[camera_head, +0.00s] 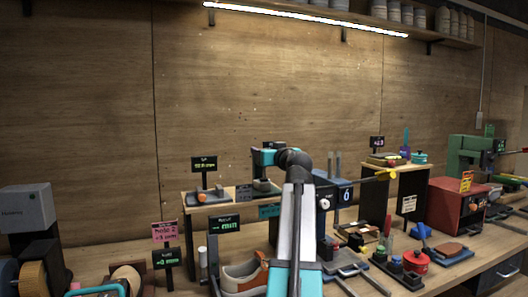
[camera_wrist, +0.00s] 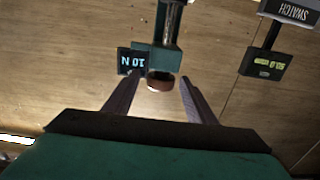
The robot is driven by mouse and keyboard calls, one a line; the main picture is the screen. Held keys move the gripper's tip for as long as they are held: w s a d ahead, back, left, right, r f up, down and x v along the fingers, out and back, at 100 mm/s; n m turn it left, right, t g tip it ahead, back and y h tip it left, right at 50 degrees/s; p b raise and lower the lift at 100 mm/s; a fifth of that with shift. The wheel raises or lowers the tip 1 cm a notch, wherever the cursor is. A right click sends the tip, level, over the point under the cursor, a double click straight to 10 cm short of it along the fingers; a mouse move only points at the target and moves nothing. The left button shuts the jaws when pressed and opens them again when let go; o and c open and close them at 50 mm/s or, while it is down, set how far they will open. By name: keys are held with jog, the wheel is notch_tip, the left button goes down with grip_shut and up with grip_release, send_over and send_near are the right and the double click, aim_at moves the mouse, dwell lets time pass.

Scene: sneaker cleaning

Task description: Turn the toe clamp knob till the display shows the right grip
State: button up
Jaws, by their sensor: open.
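In the wrist view, which looks upside down, a brown round knob (camera_wrist: 160,83) sits at the end of a green clamp body (camera_wrist: 158,57). A small dark display (camera_wrist: 132,61) beside it reads "10 N" in inverted pale characters. My gripper (camera_wrist: 160,92) is open, with one dark finger on each side of the knob and clear gaps between. Whether the fingertips reach level with the knob is hard to tell. In the head view my arm covers part of the bench, and I cannot make out the knob. A white, grey and orange sneaker (camera_head: 243,276) is left of my arm.
In the head view, a red box (camera_head: 458,205), a red pot (camera_head: 416,262) and other tools crowd the bench right of my arm.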

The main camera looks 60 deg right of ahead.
jog(key=shift+w+d, duration=0.3)
jog(key=shift+w, duration=0.1)
jog(key=c, duration=1)
jog(key=shift+c, duration=0.2)
jog(key=shift+r+m+g+h+p, duration=0.15)
jog(key=shift+m+g+h+p, duration=0.3)
jog(key=shift+p, duration=0.55)
